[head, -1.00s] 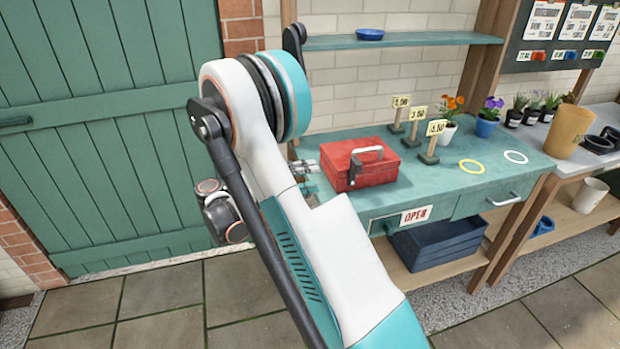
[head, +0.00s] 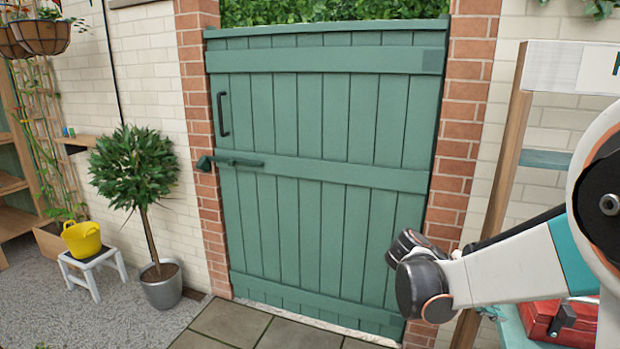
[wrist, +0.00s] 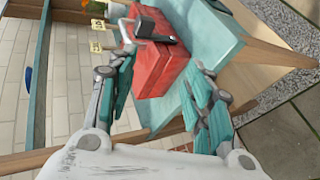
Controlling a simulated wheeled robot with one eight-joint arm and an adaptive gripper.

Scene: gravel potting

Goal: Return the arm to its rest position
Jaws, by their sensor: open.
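My gripper (wrist: 163,72) shows in the wrist view with its two teal and grey fingers spread apart. Nothing is held between them. A red box with a grey handle (wrist: 158,62) lies beyond the fingers on the teal bench (wrist: 222,30). In the head view my arm (head: 520,270) fills the right edge, bent, with one joint in front of the gate's lower right. The red box (head: 540,318) is partly hidden behind the arm there. My gripper is out of sight in the head view.
A green gate (head: 325,190) fills the middle. Left of it stand a potted tree (head: 162,288) and a yellow bucket (head: 82,240) on a white stool (head: 92,268). The paving (head: 230,328) before the gate is clear. Price signs (wrist: 97,25) stand beside the red box.

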